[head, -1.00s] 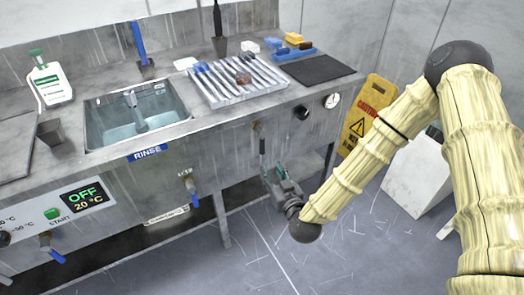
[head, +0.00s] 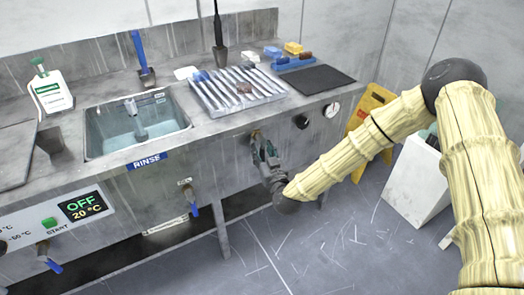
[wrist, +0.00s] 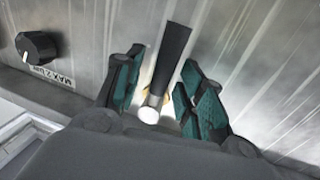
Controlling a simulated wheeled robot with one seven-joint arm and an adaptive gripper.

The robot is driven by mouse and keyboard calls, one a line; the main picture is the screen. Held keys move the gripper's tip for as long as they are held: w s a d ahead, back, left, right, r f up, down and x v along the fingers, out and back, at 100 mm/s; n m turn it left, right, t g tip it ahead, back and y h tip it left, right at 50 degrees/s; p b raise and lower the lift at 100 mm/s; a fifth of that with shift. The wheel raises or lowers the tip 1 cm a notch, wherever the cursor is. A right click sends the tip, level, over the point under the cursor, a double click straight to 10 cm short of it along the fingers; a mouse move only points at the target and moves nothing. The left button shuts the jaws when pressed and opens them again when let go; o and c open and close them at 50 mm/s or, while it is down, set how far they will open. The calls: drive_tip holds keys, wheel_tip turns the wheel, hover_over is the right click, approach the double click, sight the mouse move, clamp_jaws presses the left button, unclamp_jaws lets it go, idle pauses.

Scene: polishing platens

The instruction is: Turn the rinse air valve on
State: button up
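The rinse air valve (head: 255,134) is a small brass fitting on the bench's front panel, right of the RINSE label. In the wrist view its dark lever (wrist: 174,50) runs from a bright round end upward in the picture, a little tilted. My gripper (head: 264,152) is at the valve and hides most of the lever in the head view. In the wrist view my gripper (wrist: 163,88) is open, with one green-padded finger on each side of the lever. Gaps show between the lever and both pads.
A black knob (head: 302,122) and a pressure gauge (head: 331,109) sit right of the valve. A blue-handled tap (head: 188,190) is to the left, below the sink (head: 137,122). A yellow caution sign (head: 372,112) stands right of the bench. Clear floor lies below my arm.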

drive_tip(key=shift+w+a, duration=0.1)
drive_tip(key=shift+w, duration=0.2)
drive_tip(key=shift+c, duration=0.3)
clamp_jaws()
